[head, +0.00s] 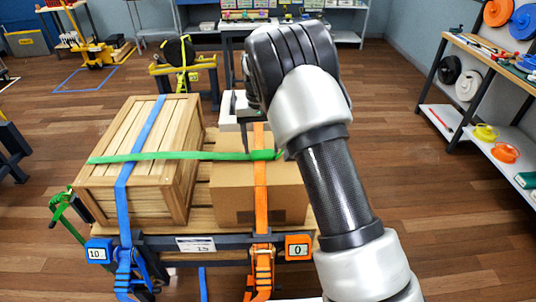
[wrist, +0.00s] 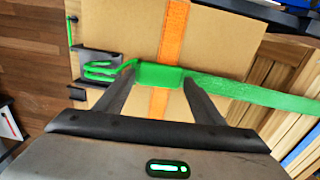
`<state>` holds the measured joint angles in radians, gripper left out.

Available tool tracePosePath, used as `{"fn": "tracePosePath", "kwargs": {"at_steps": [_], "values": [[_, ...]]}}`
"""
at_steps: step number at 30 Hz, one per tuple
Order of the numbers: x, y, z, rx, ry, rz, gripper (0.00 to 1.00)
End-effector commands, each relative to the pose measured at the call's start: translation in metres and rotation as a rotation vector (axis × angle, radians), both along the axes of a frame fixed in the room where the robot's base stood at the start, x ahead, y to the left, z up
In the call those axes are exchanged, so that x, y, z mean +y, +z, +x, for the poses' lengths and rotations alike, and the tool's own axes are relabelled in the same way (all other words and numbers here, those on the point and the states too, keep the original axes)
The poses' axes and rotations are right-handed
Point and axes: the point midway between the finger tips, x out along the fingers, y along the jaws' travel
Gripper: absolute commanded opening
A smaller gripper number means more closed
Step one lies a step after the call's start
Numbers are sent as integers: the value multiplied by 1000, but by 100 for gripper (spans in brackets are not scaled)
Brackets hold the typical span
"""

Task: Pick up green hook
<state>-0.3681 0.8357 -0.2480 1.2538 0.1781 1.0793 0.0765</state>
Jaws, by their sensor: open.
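The green hook (wrist: 103,71) shows in the wrist view as a bent, two-pronged green piece, at the dark metal bracket on the box's left side. A wider green sleeve (wrist: 160,75) joins it to the flat green strap (wrist: 245,95). My gripper (wrist: 159,80) is open, its fingertips at either end of the sleeve; I cannot tell whether they touch it. In the head view the green strap (head: 180,156) runs across the wooden crate and cardboard box, and my gripper (head: 243,118) is above the box. My arm hides the hook there.
The cardboard box (head: 232,190) has an orange strap (head: 261,210) over it, crossing under the green sleeve. The wooden crate (head: 100,190) beside it carries a blue strap (head: 125,190). Both stand on a pallet. A workbench (head: 490,60) stands at the right; the floor between is clear.

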Motion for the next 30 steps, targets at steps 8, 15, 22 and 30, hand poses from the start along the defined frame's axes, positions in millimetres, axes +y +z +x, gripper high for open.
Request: {"fn": "tracePosePath", "kwargs": {"at_steps": [8,15,22,30], "values": [[-1,-20,0,-1,0,-1,62],[0,-20,0,-1,0,0,47],[0,-19,1,-2,0,0,27],[0,-1,2,-5,0,1,27]]}}
